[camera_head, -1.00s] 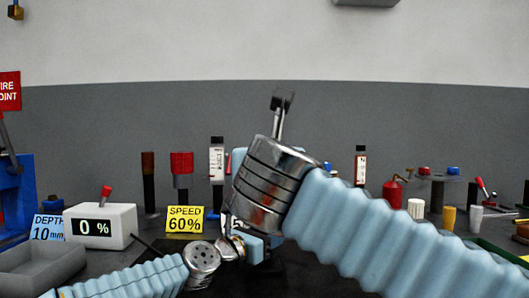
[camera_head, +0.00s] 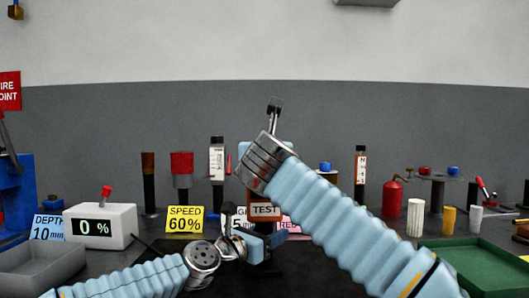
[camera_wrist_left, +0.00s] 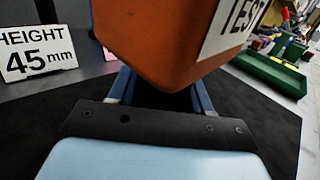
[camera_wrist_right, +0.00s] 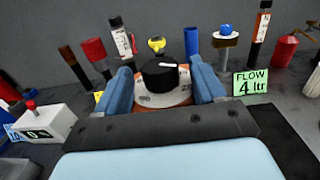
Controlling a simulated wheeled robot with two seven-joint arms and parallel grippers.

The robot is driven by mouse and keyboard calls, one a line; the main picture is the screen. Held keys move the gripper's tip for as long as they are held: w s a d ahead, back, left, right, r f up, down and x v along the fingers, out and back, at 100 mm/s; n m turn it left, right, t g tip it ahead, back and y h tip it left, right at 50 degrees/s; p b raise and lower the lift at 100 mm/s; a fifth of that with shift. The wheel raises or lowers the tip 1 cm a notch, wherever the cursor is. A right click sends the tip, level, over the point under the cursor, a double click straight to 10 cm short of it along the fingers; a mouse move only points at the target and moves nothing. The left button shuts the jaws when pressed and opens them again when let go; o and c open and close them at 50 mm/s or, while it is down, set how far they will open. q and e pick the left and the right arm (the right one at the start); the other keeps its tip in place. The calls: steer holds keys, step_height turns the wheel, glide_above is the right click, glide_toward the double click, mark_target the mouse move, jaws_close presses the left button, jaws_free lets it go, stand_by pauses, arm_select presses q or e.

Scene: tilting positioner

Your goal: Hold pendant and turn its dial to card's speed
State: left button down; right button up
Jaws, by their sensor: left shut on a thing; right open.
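The orange pendant shows large in the left wrist view (camera_wrist_left: 165,40) with a white TEST label, which also shows in the head view (camera_head: 265,210). My left gripper (camera_head: 262,243) is shut on the pendant from below. Its black dial (camera_wrist_right: 160,75) with a white pointer line sits on a pale numbered plate in the right wrist view. My right gripper (camera_wrist_right: 161,68) is open, its blue fingers on either side of the dial; I cannot tell whether they touch it. The yellow card (camera_head: 185,219) reads SPEED 60%. The white box's display (camera_head: 92,227) reads 0 %.
Other cards stand around: blue DEPTH 10 mm (camera_head: 48,228), white HEIGHT 45 mm (camera_wrist_left: 37,52), green FLOW 4 ltr (camera_wrist_right: 251,84). A grey tray (camera_head: 40,268) is at left, a green tray (camera_head: 480,265) at right. Several bottles and tools line the back.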

steer(key=shift+c, duration=0.3)
steer(key=c, duration=1)
steer(key=shift+d+n+y, duration=0.15)
steer(key=shift+n+y, duration=0.15)
steer(key=shift+y, duration=0.1)
steer(key=n+y, duration=0.1)
steer(key=y, duration=0.1)
steer(key=n+g+y, duration=0.1)
steer(key=y, duration=0.1)
steer(key=shift+w+d+f+n, duration=0.15)
steer(key=shift+d+f+n, duration=0.05)
steer(key=shift+d+n, duration=0.15)
steer(key=shift+w+a+f+n+g+y, duration=0.1)
steer(key=shift+n+g+y, duration=0.35)
steer(key=shift+n+y, duration=0.4)
steer(key=shift+w+f+n+g+y, duration=0.1)
steer(key=shift+n+g+y, duration=0.4)
steer(key=shift+y, duration=0.65)
steer(key=shift+s, duration=0.1)
steer(key=shift+r, duration=0.1)
steer(key=shift+d, duration=0.2)
